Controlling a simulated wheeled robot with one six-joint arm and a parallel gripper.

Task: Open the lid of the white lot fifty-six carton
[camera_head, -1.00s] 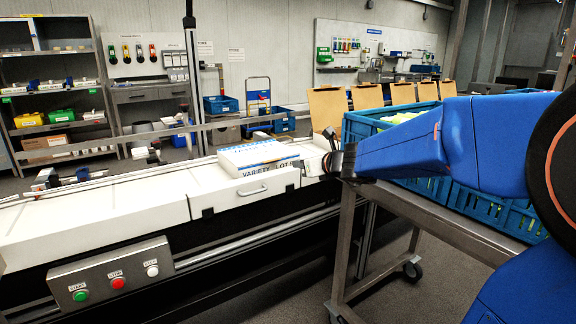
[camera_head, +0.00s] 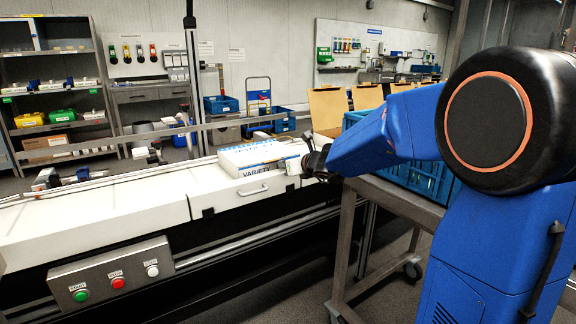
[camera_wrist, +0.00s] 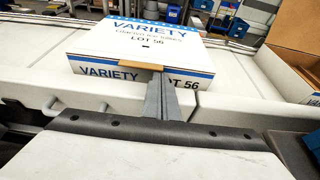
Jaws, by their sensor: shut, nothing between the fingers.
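The white lot 56 carton (camera_head: 258,154) with blue lettering sits on the white conveyor top, left of my gripper (camera_head: 308,168). In the wrist view the carton (camera_wrist: 130,40) faces me, its printed top and front showing. A tan cardboard tab (camera_wrist: 138,70) sticks out at the lid's front edge. My gripper (camera_wrist: 161,80) is shut and empty. Its fingertips are at this tab and hide part of the front lettering. I cannot tell whether they touch it. The lid looks down, lying over the box.
An open brown carton (camera_wrist: 295,45) stands to the right in the wrist view. Blue crates (camera_head: 425,180) stand on a metal trolley (camera_head: 400,198) at the right. A control box with buttons (camera_head: 112,276) is on the conveyor's front. The conveyor top (camera_head: 90,210) left of the carton is clear.

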